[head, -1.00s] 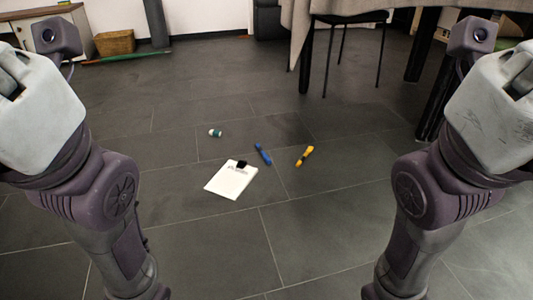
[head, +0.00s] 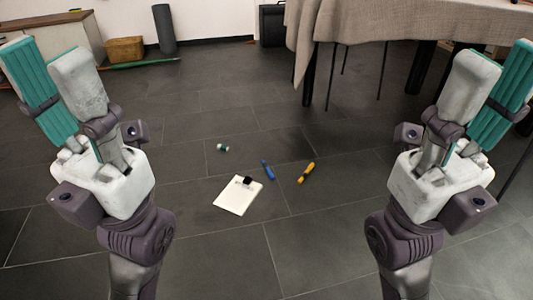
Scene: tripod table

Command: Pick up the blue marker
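The blue marker (head: 268,170) lies on the dark tiled floor, near the middle of the head view. My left gripper (head: 46,54) is raised at the left side, fingers pointing up, with a teal inner pad showing. It looks open and empty, far from the marker. My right gripper (head: 499,58) is raised likewise at the right side. It also looks open and empty, with its teal pad showing.
A cloth-covered table (head: 400,22) stands at the back right. Floor around the items is clear.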

